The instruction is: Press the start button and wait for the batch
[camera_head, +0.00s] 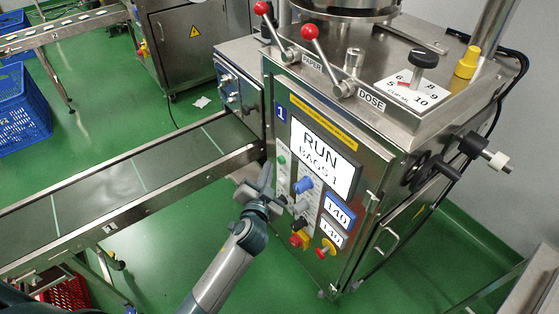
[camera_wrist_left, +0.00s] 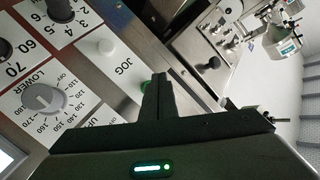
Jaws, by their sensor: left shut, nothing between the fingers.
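The packing machine's front panel (camera_head: 318,200) carries a screen (camera_head: 323,158) reading "RUN" and "BAGS 1". A small green button (camera_head: 281,160) sits at the panel's left side. A white button (camera_wrist_left: 106,47) labelled "JOG" is close by. My left gripper (camera_head: 265,174) is shut and empty in front of the panel's left part, just below the green button. Its dark fingers (camera_wrist_left: 159,84) show in the wrist view; contact cannot be told.
Knobs and a red-and-yellow stop button (camera_head: 326,249) are on the panel. Red-knobbed levers (camera_head: 310,33) stand on top. A conveyor (camera_head: 130,185) meets the machine from the left, with nothing visible on it. A blue crate (camera_head: 22,110) stands on the green floor.

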